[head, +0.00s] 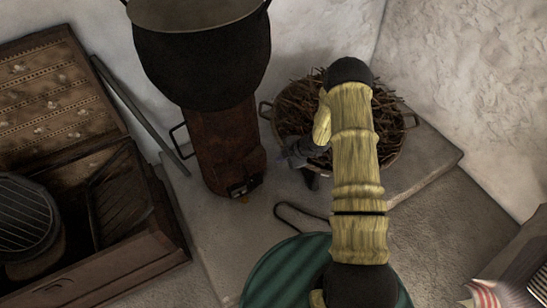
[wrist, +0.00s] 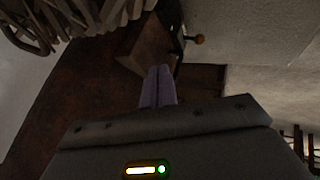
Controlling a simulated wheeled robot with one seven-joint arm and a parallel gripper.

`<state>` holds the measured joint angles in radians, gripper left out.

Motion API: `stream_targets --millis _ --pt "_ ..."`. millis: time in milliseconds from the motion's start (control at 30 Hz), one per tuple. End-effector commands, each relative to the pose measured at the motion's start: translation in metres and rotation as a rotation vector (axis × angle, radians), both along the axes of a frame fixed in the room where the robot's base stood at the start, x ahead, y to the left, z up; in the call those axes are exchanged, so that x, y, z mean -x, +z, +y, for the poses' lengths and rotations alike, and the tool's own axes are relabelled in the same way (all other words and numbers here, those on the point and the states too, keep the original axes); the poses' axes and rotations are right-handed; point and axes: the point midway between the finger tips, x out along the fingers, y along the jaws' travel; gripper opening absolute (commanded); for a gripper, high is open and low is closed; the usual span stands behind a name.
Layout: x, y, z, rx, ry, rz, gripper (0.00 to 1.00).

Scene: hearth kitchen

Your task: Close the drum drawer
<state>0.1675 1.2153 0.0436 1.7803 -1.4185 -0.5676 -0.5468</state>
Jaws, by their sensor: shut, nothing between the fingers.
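The rusty brown drum (head: 226,148) stands on the grey stone slab in the head view, under a big black pot. The drum drawer (head: 245,187) is low on its front, with a small orange knob below it; it seems to stick out a little, but how far is hard to tell. In the wrist view the drum (wrist: 75,95) fills the left, and a brown box-like part, likely the drawer (wrist: 145,48), juts out by the orange knob. My gripper (head: 290,157) is right of the drum. Its fingers (wrist: 158,72) are together and empty, pointing toward the drawer; contact is unclear.
The black pot (head: 203,65) sits above the drum. A basket of twigs (head: 290,112) stands right of it, behind my arm. An open wooden chest (head: 100,280) is at the left, with a grey rod (head: 135,112) leaning nearby. Bare slab lies before the drum.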

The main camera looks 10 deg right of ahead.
Motion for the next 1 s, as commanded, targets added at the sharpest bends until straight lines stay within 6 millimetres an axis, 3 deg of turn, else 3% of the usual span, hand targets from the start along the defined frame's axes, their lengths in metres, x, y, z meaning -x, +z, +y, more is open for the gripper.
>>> stream_targets --millis 100,300,1000 --pt "0.007 0.022 -0.009 0.000 0.005 0.001 0.00" --pt "0.015 0.040 -0.018 0.000 0.013 0.001 0.00" --pt "0.016 0.041 -0.026 0.000 0.002 0.003 0.00"
